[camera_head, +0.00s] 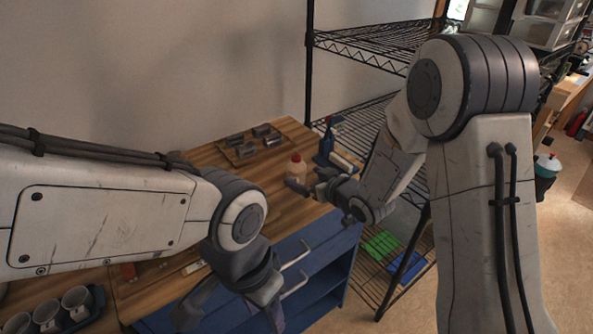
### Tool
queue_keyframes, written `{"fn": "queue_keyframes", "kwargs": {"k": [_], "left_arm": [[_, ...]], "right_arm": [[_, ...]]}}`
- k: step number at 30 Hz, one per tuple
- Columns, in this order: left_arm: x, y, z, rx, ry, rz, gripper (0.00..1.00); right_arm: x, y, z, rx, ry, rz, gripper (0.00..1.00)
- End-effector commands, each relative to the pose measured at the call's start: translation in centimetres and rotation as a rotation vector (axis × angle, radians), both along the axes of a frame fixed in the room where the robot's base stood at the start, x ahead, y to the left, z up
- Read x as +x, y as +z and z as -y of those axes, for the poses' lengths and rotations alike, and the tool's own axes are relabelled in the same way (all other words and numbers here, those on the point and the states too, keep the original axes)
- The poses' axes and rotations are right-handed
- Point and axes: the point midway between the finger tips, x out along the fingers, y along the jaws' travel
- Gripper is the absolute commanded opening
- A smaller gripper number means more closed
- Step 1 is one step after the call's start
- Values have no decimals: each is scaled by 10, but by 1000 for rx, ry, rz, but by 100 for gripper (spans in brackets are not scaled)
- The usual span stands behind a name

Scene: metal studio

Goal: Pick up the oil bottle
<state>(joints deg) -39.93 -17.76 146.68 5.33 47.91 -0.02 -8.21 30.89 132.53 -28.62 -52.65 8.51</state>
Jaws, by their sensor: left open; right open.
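A small pale bottle with a reddish cap (296,168) stands upright on the wooden top of the blue bench, near its far right end; it looks like the oil bottle. My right gripper (304,186) is open, low over the bench edge, with its fingers right beside the bottle's lower part. I cannot tell whether they touch it. My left gripper (230,317) is open and empty at the bottom of the view, in front of the bench's blue drawers, well away from the bottle.
A blue spray bottle (326,146) stands close behind my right gripper. A wooden tray (235,159) with metal parts lies at the back. Several cups (47,314) stand at lower left. A black wire shelf (365,50) rises at the right. The middle bench top is mostly clear.

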Motion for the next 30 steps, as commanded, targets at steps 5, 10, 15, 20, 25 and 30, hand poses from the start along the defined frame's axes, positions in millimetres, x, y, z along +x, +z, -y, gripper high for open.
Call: {"fn": "queue_keyframes", "kwargs": {"k": [5,10,15,20,25,30], "left_arm": [[0,6,0,0,0,0,50],[0,8,0,0,0,0,50],[0,8,0,0,0,0,50],[0,8,0,0,0,0,50],[0,8,0,0,0,0,50],[0,8,0,0,0,0,50]], "right_arm": [[20,-3,-12,0,1,-1,100],[38,-12,-23,0,0,-1,100],[43,-14,-26,0,-1,-1,100],[42,-14,-25,0,-1,0,92],[42,-14,-25,0,-1,0,27],[42,-13,-25,0,-1,1,0]]}}
